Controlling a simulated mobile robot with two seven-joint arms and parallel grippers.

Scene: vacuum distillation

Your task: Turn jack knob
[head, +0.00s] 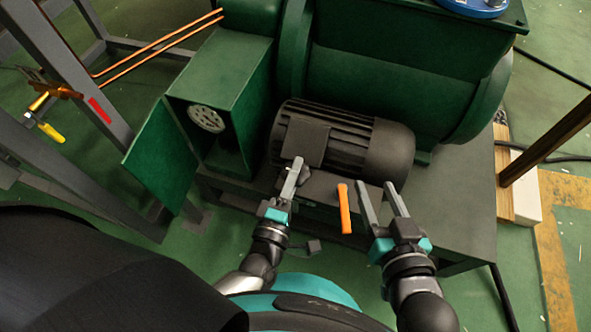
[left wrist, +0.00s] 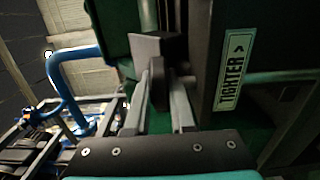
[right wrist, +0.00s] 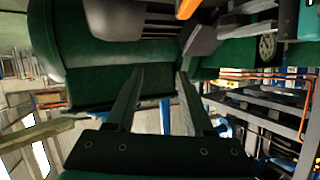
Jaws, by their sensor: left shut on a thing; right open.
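My left gripper (head: 297,168) is in front of the black motor's near side. In the left wrist view its fingers (left wrist: 166,75) are closed on a dark block-shaped knob (left wrist: 150,46), apparently the jack knob. The knob is not clearly seen in the head view. My right gripper (head: 378,188) is open and empty, right of an orange handle (head: 345,208). In the right wrist view its fingers (right wrist: 160,78) are spread, and the orange handle (right wrist: 187,8) is at the top edge.
The black motor (head: 340,143) sits on a dark steel base (head: 455,200) in front of a large green pump housing (head: 400,80). A green belt guard with open door (head: 163,160) stands at left. A grey frame (head: 80,85) is further left.

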